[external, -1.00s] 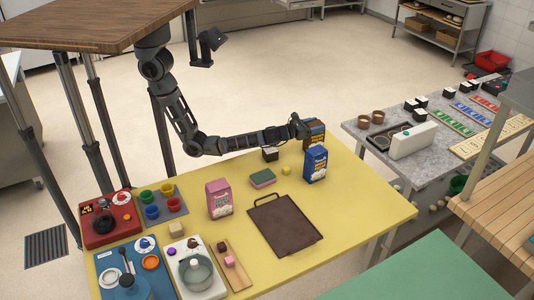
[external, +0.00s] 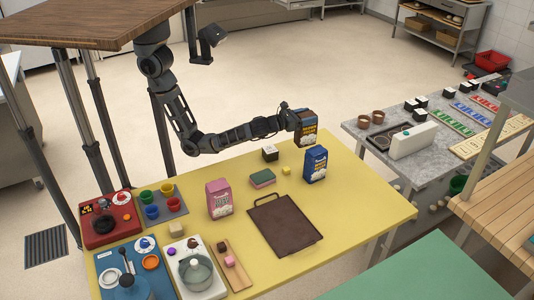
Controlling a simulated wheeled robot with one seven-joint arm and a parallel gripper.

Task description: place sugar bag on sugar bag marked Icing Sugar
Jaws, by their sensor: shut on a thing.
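A dark bag with a brown top (external: 307,128) is in my gripper (external: 294,119), above the far edge of the yellow table. My gripper is shut on it from its left side, and the bag looks roughly upright. A blue bag (external: 315,164) stands upright on the table just below and to the right of the held bag, apart from it. A pink bag (external: 219,199) stands upright farther left. The lettering on the bags is too small to read, so I cannot tell which is marked Icing Sugar.
A dark tray (external: 284,226) lies in front of the blue bag. A green and pink sponge (external: 262,179), a small yellow block (external: 286,170) and a black-and-white box (external: 270,153) are nearby. Cups, a red unit and a pot fill the left end. The table's right end is clear.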

